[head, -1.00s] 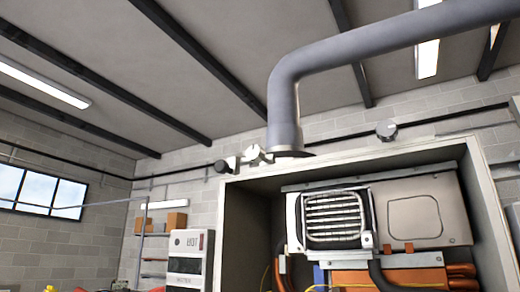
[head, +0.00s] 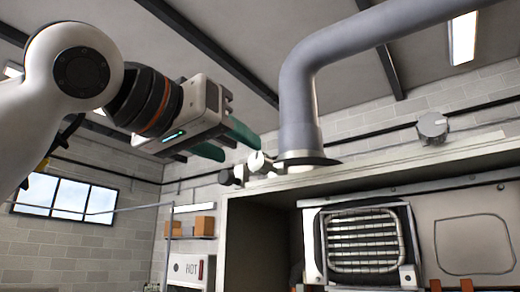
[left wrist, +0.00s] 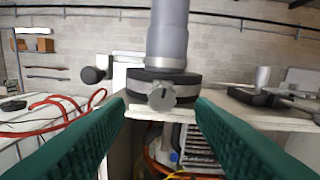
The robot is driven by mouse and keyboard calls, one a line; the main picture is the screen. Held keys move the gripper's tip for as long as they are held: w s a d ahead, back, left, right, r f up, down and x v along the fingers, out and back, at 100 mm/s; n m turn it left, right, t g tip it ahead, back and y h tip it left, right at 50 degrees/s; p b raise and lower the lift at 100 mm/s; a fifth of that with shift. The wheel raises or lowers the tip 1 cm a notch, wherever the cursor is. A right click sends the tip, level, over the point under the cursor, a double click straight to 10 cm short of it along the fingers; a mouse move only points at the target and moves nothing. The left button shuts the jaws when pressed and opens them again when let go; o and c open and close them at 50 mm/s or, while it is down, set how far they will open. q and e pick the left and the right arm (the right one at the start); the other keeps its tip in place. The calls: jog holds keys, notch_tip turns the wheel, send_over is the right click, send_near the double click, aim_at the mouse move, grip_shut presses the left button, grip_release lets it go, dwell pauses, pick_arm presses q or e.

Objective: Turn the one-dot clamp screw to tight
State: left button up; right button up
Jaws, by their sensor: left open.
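My left gripper (head: 228,143) is raised in front of the heater's flue pipe, its green fingers apart and empty. In the left wrist view the open fingers (left wrist: 161,112) point toward a pale clamp screw (left wrist: 161,96), which lies between them and beyond their tips, untouched. It sits on the front of a dark clamp band (left wrist: 190,79) around the base of the grey pipe (left wrist: 168,35). My right gripper is out of view.
A dark round knob (left wrist: 93,74) is left of the pipe. Another grey knob (head: 433,128) is on the right above the cabinet's top edge (head: 400,160). Red cables (left wrist: 60,104) run at the left. The open heater cabinet lies below the pipe.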

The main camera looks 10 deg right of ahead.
aim_at(256, 160)
pick_arm(q)
jog(key=p+x, duration=0.1)
jog(key=x, duration=0.3)
jog(key=shift+w+d+r, duration=0.1)
jog(key=shift+w+d, duration=0.15)
jog(key=shift+d, duration=0.1)
jog(key=p+x, duration=0.1)
jog(key=x, duration=0.2)
jog(key=shift+w+d+p, duration=0.25)
jog(key=shift+d+p, duration=0.05)
jog(key=shift+p, duration=0.1)
jog(key=shift+a, duration=0.2)
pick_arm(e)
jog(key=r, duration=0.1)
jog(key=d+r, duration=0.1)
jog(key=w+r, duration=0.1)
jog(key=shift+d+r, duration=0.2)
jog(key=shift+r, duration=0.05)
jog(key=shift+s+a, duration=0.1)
pick_arm(q)
jog(key=shift+d+f, duration=0.2)
jog(key=shift+f, duration=0.05)
jog(key=c, duration=1)
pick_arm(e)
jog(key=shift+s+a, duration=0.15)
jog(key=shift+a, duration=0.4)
